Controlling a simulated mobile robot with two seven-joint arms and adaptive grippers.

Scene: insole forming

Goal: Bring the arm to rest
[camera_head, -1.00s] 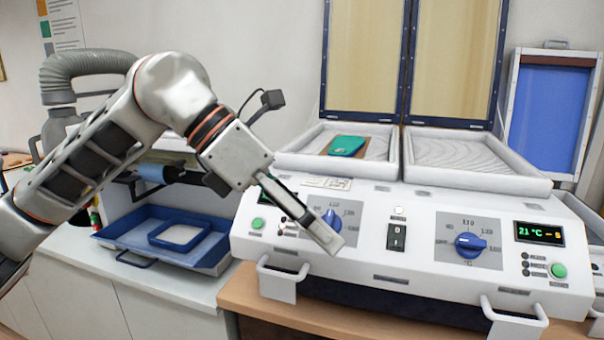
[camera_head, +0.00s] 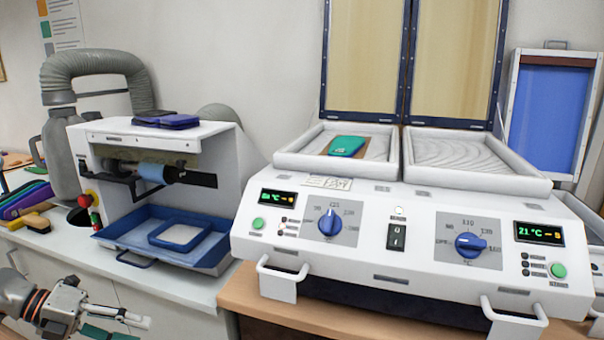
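My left gripper (camera_head: 130,328) is low in the bottom left corner, in front of the white cabinet. Its two fingers point right with a gap between them, and nothing shows between them; the lower finger is partly cut off by the picture's edge. It is well apart from the machines. My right arm and gripper are not in view. The white forming machine (camera_head: 400,280) stands on the right with both lids up. A teal insole piece (camera_head: 346,146) on a brown board lies in its left tray (camera_head: 300,158); the right tray (camera_head: 475,158) is empty.
A white machine (camera_head: 215,150) with purple pads (camera_head: 168,119) on top stands on the left, a blue tray (camera_head: 125,240) at its front. A grey hose (camera_head: 100,62) is behind it. Colored pieces (camera_head: 25,198) lie on the counter's left end. A blue-panelled frame (camera_head: 545,115) stands far right.

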